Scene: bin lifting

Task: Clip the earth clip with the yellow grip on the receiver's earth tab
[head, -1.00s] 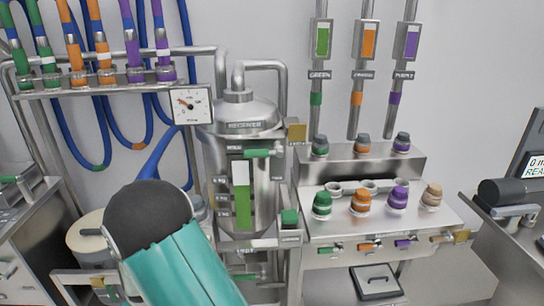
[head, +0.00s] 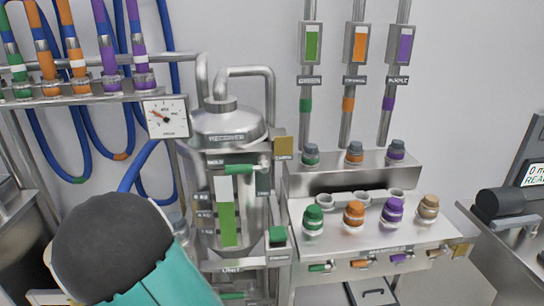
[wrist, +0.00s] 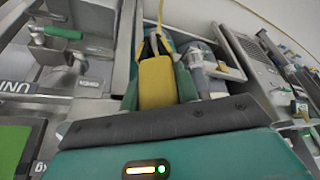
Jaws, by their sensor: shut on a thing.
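My gripper (wrist: 158,75) shows in the wrist view, its two green fingers shut on the yellow grip (wrist: 157,84) of the earth clip. A yellow lead runs up from the grip. The receiver (head: 226,128) is the steel vessel in the middle of the head view. Its earth tab (head: 283,146) is a small brass plate at the vessel's upper right, with nothing seen on it. My gripper is out of sight in the head view, so its distance from the tab cannot be told there.
A manifold bench (head: 370,236) with coloured caps stands right of the receiver. Another brass plate (head: 461,250) is at its right end. A gauge (head: 166,116) and blue hoses (head: 97,140) are at the left. In the wrist view, a green-handled valve (wrist: 62,33) lies left of the grip.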

